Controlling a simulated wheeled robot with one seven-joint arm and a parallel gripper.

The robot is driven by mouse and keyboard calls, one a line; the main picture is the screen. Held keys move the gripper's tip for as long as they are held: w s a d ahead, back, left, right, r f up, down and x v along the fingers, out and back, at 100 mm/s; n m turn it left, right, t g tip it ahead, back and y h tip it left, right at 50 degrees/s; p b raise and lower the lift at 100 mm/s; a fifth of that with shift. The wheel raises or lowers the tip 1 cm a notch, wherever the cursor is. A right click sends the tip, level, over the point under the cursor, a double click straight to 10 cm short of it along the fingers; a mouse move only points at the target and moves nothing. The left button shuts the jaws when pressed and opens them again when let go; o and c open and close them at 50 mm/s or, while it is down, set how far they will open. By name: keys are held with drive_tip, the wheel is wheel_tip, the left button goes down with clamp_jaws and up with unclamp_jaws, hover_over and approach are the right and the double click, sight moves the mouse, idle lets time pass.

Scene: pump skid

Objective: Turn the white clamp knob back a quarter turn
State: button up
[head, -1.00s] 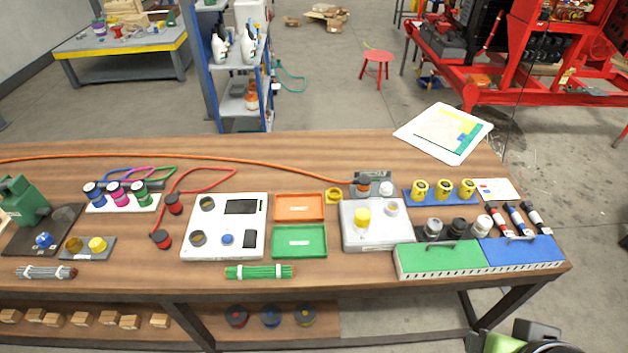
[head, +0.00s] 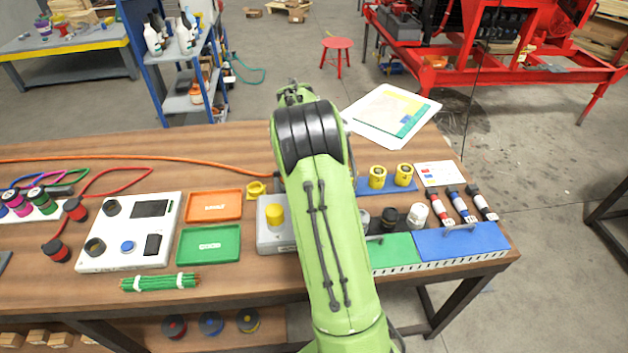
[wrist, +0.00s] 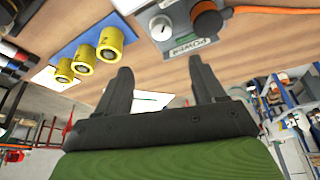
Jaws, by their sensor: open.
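The white clamp knob (wrist: 160,27) shows in the wrist view on a small grey plate, beside a black connector with an orange ring (wrist: 208,20). A label reading "POWER" (wrist: 190,43) lies next to it. My gripper (wrist: 160,68) is open and empty, its two dark fingers apart. The knob appears beyond the fingertips, between their lines, and nothing touches it. In the head view my green arm hides the knob and my fingers.
Yellow cylinders on a blue base (head: 376,186) stand right of my arm. A grey box with a yellow knob (head: 275,216) is left of it. The orange cable (head: 150,159) crosses the bench. Green and orange trays (head: 214,206) lie further left.

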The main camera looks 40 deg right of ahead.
drive_tip(key=b+x, duration=0.1)
drive_tip(key=x, duration=1.4)
drive_tip(key=shift+w+f, duration=0.2)
drive_tip(key=shift+f, duration=0.1)
drive_tip(key=c, duration=1.1)
drive_tip(key=shift+o, duration=0.2)
